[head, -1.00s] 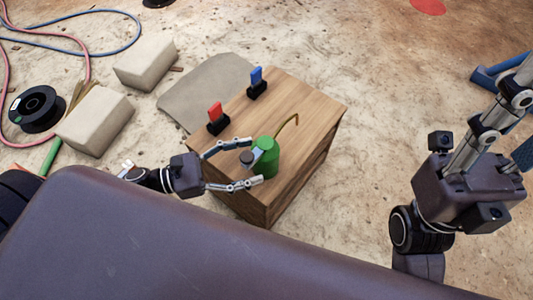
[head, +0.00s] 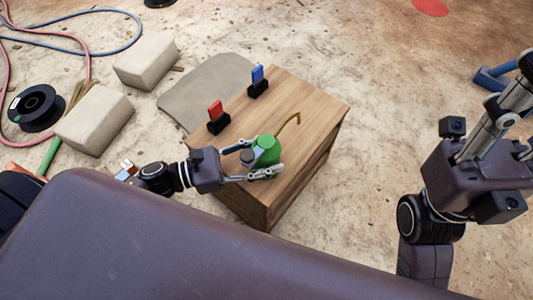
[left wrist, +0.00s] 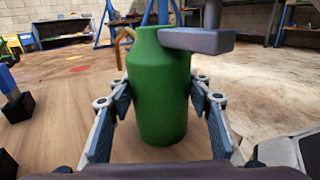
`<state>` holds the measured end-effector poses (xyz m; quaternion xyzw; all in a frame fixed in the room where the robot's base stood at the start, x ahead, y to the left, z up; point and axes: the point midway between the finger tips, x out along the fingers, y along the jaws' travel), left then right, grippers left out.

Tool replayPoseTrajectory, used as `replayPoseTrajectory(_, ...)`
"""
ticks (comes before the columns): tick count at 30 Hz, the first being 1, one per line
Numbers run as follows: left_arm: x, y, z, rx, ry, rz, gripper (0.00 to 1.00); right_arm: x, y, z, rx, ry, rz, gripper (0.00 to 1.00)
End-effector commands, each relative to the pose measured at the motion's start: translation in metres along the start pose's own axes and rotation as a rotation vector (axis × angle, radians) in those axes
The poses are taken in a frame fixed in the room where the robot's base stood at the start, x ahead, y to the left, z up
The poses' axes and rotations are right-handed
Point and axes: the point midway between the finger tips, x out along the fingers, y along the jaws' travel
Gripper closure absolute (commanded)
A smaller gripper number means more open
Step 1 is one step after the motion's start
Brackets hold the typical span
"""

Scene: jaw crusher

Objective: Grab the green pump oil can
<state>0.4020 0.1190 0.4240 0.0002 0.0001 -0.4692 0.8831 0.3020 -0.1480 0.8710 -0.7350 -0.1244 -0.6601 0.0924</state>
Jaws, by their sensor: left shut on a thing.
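The green pump oil can (head: 267,150) stands upright on the wooden box (head: 307,107), with its bent brown spout pointing away to the upper right. My left gripper (head: 262,170) is around the can's body and shut on it. In the left wrist view the green can (left wrist: 160,95) fills the middle, with one finger pressed against each side. A grey pump lever juts to the right from its top. My right arm is at the right of the head view; its fingers are not visible there.
A red switch-like piece (head: 215,110) and a blue one (head: 258,77) stand in black bases on the box's far left side. Two pale blocks (head: 95,121), a black spool (head: 36,107) and hoses lie on the floor to the left.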

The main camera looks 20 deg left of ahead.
Motion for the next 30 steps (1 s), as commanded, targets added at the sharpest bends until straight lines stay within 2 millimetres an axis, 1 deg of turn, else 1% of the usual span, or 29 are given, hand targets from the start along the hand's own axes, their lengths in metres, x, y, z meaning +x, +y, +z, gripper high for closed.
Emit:
replayPoseTrajectory(1, 0.0, 0.0, 0.0, 0.0, 0.0, 0.0, 0.82, 0.0, 0.0, 0.0, 0.0, 0.0, 0.0, 0.61)
replayPoseTrajectory(3, 0.0, 0.0, 0.0, 0.0, 0.0, 0.0, 0.89, 0.0, 0.0, 0.0, 0.0, 0.0, 0.0, 0.61)
replayPoseTrajectory(11, 0.0, 0.0, 0.002, 0.0, -0.002, 0.0, 0.9, 0.001, 0.0, 0.0, 0.0, -0.001, 0.001, 0.61)
replayPoseTrajectory(14, 0.0, 0.0, 0.007, 0.001, -0.003, -0.001, 0.9, 0.003, 0.0, -0.001, 0.0, 0.001, 0.001, 0.61)
replayPoseTrajectory(17, 0.0, 0.0, 0.016, 0.002, -0.003, -0.002, 0.9, 0.006, 0.001, -0.002, 0.001, 0.0, 0.003, 0.61)
replayPoseTrajectory(20, 0.0, -0.001, 0.033, 0.001, -0.004, -0.002, 0.9, -0.003, 0.001, 0.0, 0.005, -0.047, 0.016, 0.61)
replayPoseTrajectory(23, 0.0, 0.0, 0.059, 0.003, -0.003, -0.003, 0.9, -0.006, 0.002, -0.001, 0.009, -0.083, 0.03, 0.61)
replayPoseTrajectory(24, 0.0, -0.001, 0.072, 0.004, -0.003, -0.004, 0.9, -0.008, 0.002, -0.003, 0.012, -0.1, 0.038, 0.61)
replayPoseTrajectory(27, 0.0, -0.001, 0.11, 0.005, -0.003, -0.004, 0.9, 0.009, 0.003, -0.006, 0.012, -0.099, 0.04, 0.61)
replayPoseTrajectory(29, 0.0, -0.001, 0.132, 0.006, -0.003, -0.003, 0.9, 0.02, 0.003, -0.007, 0.012, -0.095, 0.039, 0.61)
replayPoseTrajectory(30, 0.0, -0.001, 0.143, 0.004, -0.002, -0.004, 0.9, 0.021, 0.004, 0.008, 0.009, -0.162, 0.039, 0.61)
